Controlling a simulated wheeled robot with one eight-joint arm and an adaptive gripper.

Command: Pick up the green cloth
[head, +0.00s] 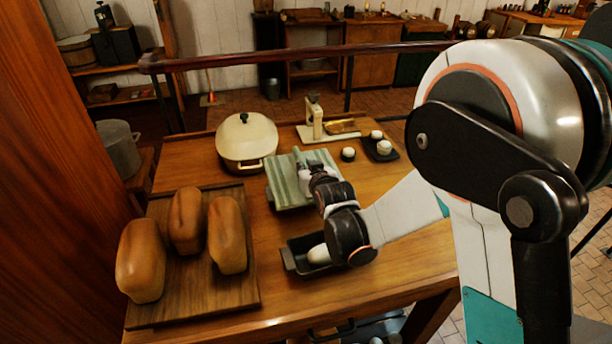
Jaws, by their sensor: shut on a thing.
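The green cloth (284,180) has pale stripes and lies draped over a dark tray or pan (293,206) in the middle of the wooden table. My gripper (303,175) is at the cloth's right part, shut on it. The fingertips are small in the view and partly hidden by the wrist. The cloth's left side still lies over the dark tray, and a raised fold stands near my gripper.
Several bread loaves (186,221) sit on a board (246,290) at the left. A cream lidded pot (247,142) stands behind. A black pan (298,264) with a white item lies in front, under my arm.

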